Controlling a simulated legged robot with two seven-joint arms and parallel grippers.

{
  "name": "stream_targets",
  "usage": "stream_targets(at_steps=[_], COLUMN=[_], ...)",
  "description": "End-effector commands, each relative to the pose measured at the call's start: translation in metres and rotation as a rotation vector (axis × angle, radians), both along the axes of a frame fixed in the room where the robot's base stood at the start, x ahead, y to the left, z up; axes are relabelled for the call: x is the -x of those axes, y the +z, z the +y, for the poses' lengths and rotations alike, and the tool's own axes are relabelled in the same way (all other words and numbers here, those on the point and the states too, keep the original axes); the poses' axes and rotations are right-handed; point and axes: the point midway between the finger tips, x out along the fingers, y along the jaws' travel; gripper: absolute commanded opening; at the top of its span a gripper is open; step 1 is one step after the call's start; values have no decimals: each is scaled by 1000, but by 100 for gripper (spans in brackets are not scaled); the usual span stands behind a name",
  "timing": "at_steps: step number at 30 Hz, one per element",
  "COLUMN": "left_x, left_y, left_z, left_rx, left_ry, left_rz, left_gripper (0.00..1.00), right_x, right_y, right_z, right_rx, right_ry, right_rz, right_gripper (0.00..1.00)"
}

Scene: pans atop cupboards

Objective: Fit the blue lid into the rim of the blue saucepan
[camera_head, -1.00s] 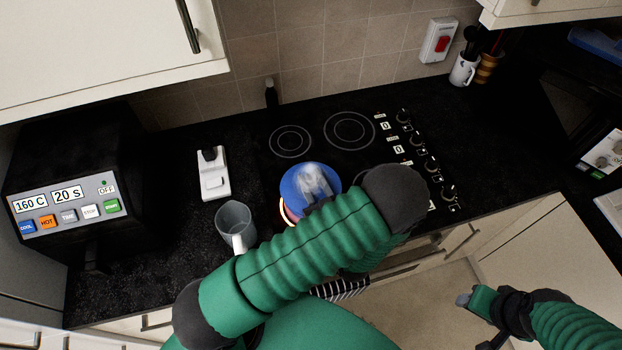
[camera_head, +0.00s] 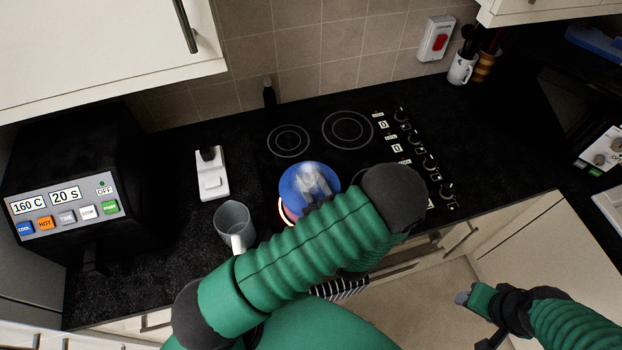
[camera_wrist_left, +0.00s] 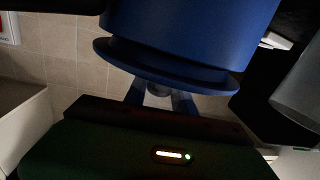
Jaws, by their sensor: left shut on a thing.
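The blue lid (camera_head: 293,186) shows from above as a round disc over the near-left part of the hob. In the left wrist view, its wide flange (camera_wrist_left: 120,58) lies against or very close to the blue saucepan (camera_wrist_left: 190,30); I cannot tell whether it sits fully in the rim. My left gripper (camera_wrist_left: 160,98) is shut on the lid's grey knob (camera_wrist_left: 158,89). In the head view my green left forearm hides the near side of the lid and pan. My right gripper (camera_head: 474,318) hangs away at lower right, empty; its jaw gap is unclear.
A grey mug (camera_head: 233,222) stands close left of the pan. A white device (camera_head: 212,175) stands behind it, and a black control box (camera_head: 70,180) at far left. Hob knobs (camera_head: 430,160) line the right. The far hob rings (camera_head: 347,128) are clear.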

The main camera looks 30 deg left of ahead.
Motion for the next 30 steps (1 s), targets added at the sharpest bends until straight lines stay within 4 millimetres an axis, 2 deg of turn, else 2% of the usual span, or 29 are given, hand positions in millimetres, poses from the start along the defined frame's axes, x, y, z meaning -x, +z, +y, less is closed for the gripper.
stream_targets(at_steps=[16, 17, 21, 23, 30], left_x=[0, 0, 0, 0, 0], left_y=[-14, -14, -13, -13, -13], left_z=[0, 0, 0, 0, 0], left_rx=[-1, -1, -1, 0, 0], left_ry=[0, 0, 0, 0, 0], left_rz=[-1, -1, -1, 0, 0], left_gripper=[0, 32, 51, 57, 57], right_x=[0, 0, 0, 0, 0], right_y=[-12, -12, -11, -11, -11], right_z=[0, 0, 0, 0, 0], right_rx=[0, 0, 0, 0, 0], right_ry=[0, 0, 0, 0, 0], right_rz=[0, 0, 0, 0, 0], right_gripper=[55, 55, 55, 55, 55])
